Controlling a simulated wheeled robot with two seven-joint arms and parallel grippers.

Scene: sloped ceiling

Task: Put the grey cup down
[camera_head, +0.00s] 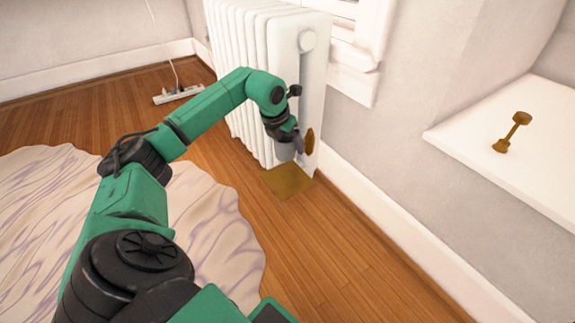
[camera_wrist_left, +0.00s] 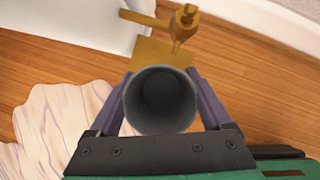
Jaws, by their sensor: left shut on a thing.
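The grey cup (camera_wrist_left: 160,100) is held between the two purple fingers of my left gripper (camera_wrist_left: 160,95), its open mouth facing the wrist camera. In the head view the grey cup (camera_head: 285,152) shows small below my left gripper (camera_head: 291,143), in front of the white radiator's near end. The gripper is shut on the cup. A flat gold-brown square (camera_head: 287,181) lies on the wooden floor below it; the cup looks above or close to its near edge in the wrist view, and I cannot tell the height. My right gripper is not seen.
The white radiator (camera_head: 255,40) has a brass valve (camera_head: 310,141) close beside the gripper. A pale rug (camera_head: 215,225) covers the floor at left. A power strip (camera_head: 178,95) lies behind. A white ledge (camera_head: 545,150) at right holds a brass dumbbell-shaped object (camera_head: 512,132).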

